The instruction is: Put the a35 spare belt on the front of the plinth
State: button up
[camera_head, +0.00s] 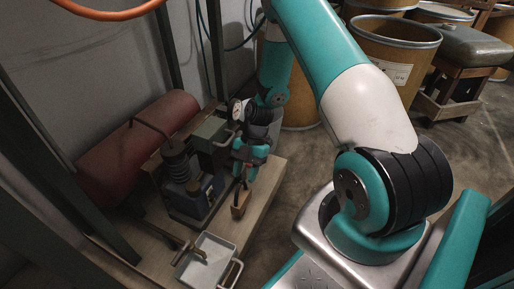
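The pale wooden plinth (262,192) stands at the lower left with a grey machine (185,185) on it. My arm reaches over from the right, and my gripper (241,180) points down above the plinth, just right of the machine. A small brown block-like thing (240,202) is directly below the fingertips. I cannot tell whether it is held or standing on the plinth, nor whether it is the a35 spare belt. No belt can be picked out for certain. The fingers are too small and partly hidden to show their opening.
A dark red cylinder (135,145) lies behind the machine by the wall. A light grey tray (222,246) with a handle sits at the plinth's near end. Dark metal posts stand at left. Brown drums (392,50) stand at the back right.

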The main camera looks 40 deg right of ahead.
jog(key=w+d+p, duration=0.3)
jog(key=d, duration=0.6)
jog(key=shift+w+d, duration=0.15)
jog(key=shift+w, duration=0.25)
